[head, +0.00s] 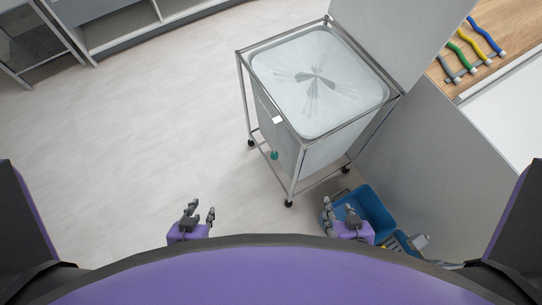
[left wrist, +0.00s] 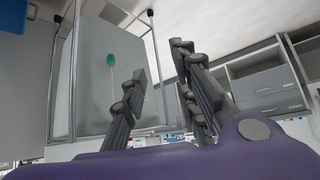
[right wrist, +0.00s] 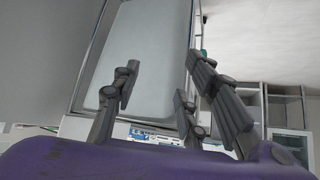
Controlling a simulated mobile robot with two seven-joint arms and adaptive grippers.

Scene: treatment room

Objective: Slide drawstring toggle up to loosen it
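A teal toggle (head: 274,155) hangs low beside the near left face of a wheeled metal-framed bag cart. The left wrist view shows the toggle (left wrist: 110,60) on a thin pale cord against the grey bag wall. The bag's top (head: 315,78) is pale and gathered to a knot-like centre. My left gripper (head: 200,208) is open and empty, nearer to me and left of the cart, well apart from the toggle. My right gripper (head: 338,206) is open and empty, in front of the cart's near right side. Neither gripper touches the bag or cord.
The cart's metal frame (head: 243,92) stands on castors. A blue bin (head: 368,205) is close by my right gripper. A grey partition (head: 425,140) and a wooden counter with coloured straps (head: 478,42) are to the right. Free floor (head: 150,120) lies left.

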